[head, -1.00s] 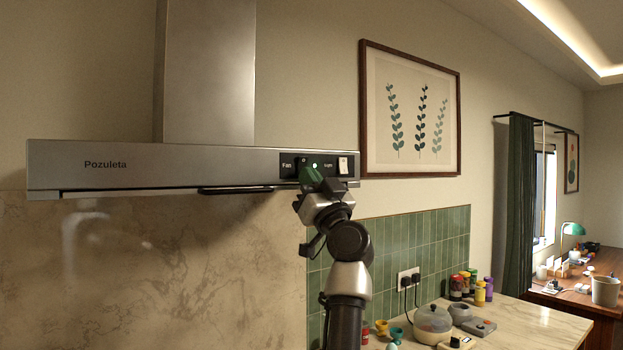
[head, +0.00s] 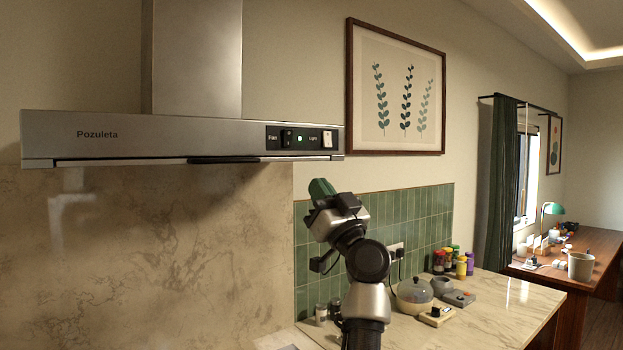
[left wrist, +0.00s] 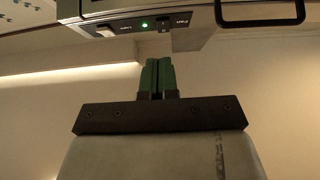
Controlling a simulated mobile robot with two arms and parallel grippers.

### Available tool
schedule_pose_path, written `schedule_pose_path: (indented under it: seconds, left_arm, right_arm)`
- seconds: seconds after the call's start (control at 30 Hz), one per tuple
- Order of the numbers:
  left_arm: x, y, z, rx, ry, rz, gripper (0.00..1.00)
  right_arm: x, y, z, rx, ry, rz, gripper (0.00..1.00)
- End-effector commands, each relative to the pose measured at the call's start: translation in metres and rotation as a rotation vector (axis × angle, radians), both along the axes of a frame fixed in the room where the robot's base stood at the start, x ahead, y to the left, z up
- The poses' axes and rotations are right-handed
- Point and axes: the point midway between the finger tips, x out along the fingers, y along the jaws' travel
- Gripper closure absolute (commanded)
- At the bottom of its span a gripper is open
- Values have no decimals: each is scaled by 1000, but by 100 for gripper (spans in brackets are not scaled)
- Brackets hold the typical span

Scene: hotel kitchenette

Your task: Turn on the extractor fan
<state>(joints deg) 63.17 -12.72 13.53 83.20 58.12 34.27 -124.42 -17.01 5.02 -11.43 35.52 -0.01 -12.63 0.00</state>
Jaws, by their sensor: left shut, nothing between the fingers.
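The steel extractor hood (head: 180,138) hangs on the wall, and its black control panel (head: 314,138) is at the right end of its front. On the panel are a black fan switch (head: 287,138), a lit green indicator (head: 300,138) and a white light switch (head: 328,139). My left gripper (head: 320,186) has green fingers, shut and empty, below the hood and apart from the panel. In the left wrist view, the shut fingers (left wrist: 157,62) point toward the panel, which appears upside down with the green indicator (left wrist: 145,24) lit. My right gripper is not in view.
A dark rail (head: 225,159) runs along the hood's lower front edge. Below right, a marble counter (head: 510,295) holds a lidded pot (head: 414,295), several spice jars (head: 455,262) and small items. A framed picture (head: 396,88) hangs right of the hood.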

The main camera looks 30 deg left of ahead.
Motion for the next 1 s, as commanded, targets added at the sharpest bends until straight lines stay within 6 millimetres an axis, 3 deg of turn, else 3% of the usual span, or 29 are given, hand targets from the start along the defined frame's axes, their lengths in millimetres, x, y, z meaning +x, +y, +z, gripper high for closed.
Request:
schedule_pose_path:
  seconds: [0.2,0.47,0.8,0.93,1.0]
  left_arm:
    - [-5,-12,-16,0,-2,-1,100]
    - [-6,-13,-16,0,-2,0,100]
    - [-5,-14,-18,9,0,-7,100]
    - [-1,-20,-40,88,14,-74,100]
    - [3,-30,-64,170,40,-165,100]
  right_arm:
    - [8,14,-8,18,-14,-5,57]
    - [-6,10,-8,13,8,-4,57]
    - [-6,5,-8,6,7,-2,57]
    - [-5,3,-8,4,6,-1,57]
    - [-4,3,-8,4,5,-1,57]
